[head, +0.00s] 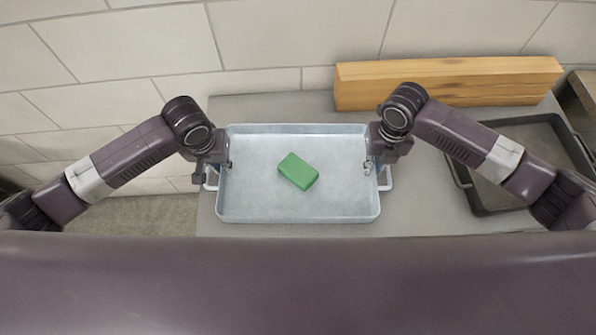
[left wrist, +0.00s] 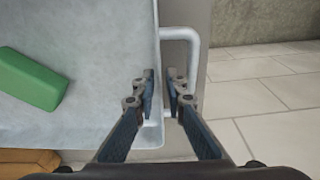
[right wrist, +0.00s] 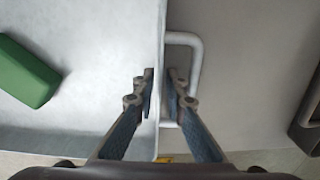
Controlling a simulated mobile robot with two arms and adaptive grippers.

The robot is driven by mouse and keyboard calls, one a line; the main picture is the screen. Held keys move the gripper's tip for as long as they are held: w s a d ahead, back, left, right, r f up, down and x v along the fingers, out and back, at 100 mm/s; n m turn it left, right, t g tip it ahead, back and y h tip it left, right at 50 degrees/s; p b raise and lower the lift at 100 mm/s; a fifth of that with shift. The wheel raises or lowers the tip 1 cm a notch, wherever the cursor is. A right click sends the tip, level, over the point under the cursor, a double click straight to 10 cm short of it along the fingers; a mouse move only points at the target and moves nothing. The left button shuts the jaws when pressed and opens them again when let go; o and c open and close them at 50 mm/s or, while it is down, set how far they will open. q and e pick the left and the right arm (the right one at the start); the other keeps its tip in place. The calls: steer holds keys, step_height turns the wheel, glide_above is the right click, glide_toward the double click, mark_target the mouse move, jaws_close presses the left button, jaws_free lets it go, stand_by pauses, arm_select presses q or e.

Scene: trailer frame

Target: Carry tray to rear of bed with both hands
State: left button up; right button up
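A pale metal tray (head: 340,208) with a white handle on each short side rests on the grey counter. A green block (head: 298,171) lies tilted in plan near the tray's middle and also shows in the left wrist view (left wrist: 28,78). My left gripper (head: 217,172) is at the tray's left wall, and my right gripper (head: 376,166) is at its right wall. In each wrist view, one finger is inside the tray and the other is outside, between wall and handle. The left fingers (left wrist: 162,80) and right fingers (right wrist: 161,80) look closed narrowly on the wall; contact is hard to see.
A long wooden block (head: 450,82) stands behind the tray to the right. A dark shallow tray (head: 478,203) lies right of the pale tray, partly behind my right arm. The grey counter (head: 420,205) is bare between them. A tiled wall (head: 285,40) is behind.

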arm_select(q)
jaws_close()
arm_select(e)
jaws_close()
arm_select(q)
steer(key=shift+w+r, duration=0.1)
steer(key=shift+r, duration=0.1)
arm_select(e)
steer(key=shift+w+r, duration=0.1)
steer(key=shift+r, duration=0.15)
